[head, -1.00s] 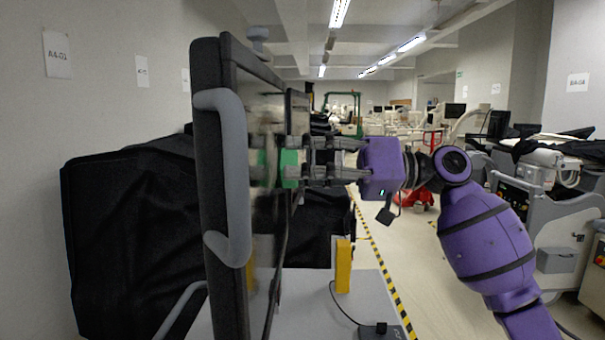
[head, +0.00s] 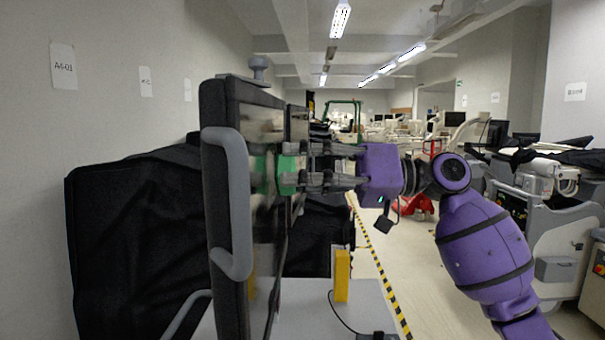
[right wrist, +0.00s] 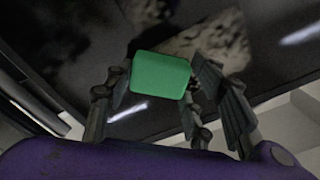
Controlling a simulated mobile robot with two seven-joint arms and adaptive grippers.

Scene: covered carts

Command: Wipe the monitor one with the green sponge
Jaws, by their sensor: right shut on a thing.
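The monitor (head: 223,105) stands upright, seen nearly edge-on in the head view, with a grey handle on its side. Its dark, reflective screen (right wrist: 85,35) fills much of the right wrist view. My right gripper (head: 308,168) is shut on the green sponge (head: 289,174), which lies at its fingertips facing the screen. The sponge also shows between the fingers in the right wrist view (right wrist: 160,75). A green reflection of it shows in the screen close beside it. I cannot tell for sure whether the sponge touches the glass. My left gripper is not in view.
A yellow object (head: 342,275) stands on the grey cart top (head: 310,310) below my right gripper. A black-covered cart (head: 135,240) is at the left by the wall. Grey equipment (head: 560,240) stands at the right.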

